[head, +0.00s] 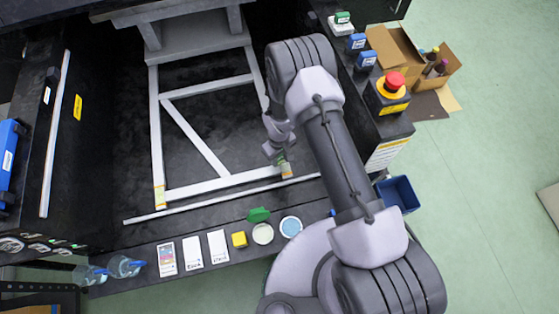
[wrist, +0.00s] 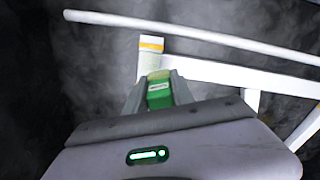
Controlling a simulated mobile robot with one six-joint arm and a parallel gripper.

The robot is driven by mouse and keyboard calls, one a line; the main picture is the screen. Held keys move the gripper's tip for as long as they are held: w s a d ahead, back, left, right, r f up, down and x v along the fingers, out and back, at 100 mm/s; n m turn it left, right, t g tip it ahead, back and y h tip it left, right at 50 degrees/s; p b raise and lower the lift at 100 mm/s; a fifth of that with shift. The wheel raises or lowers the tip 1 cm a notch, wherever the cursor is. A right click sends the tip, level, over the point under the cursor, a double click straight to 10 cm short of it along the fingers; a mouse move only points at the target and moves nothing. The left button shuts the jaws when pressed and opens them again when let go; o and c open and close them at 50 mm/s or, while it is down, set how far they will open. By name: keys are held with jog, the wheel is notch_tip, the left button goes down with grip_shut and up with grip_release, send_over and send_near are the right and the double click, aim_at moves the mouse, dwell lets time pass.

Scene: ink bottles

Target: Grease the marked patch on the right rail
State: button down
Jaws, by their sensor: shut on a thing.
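The right rail is a white bar of the frame; it shows in the head view (head: 287,171), partly behind my arm, and its end shows in the wrist view (wrist: 150,62). The marked patch is a pale band with yellow-orange edging at that end (wrist: 151,43). My gripper (head: 281,154) is over the near end of the right rail, shut on a small green block with a white label (wrist: 159,92). In the wrist view the block overlaps the rail just below the patch; I cannot tell whether they touch.
A thin white bar (head: 205,205) crosses in front of the rail ends. A red stop button (head: 395,81) stands at the right.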

jog(key=shift+r+p, duration=1.05)
jog(key=shift+r, duration=1.25)
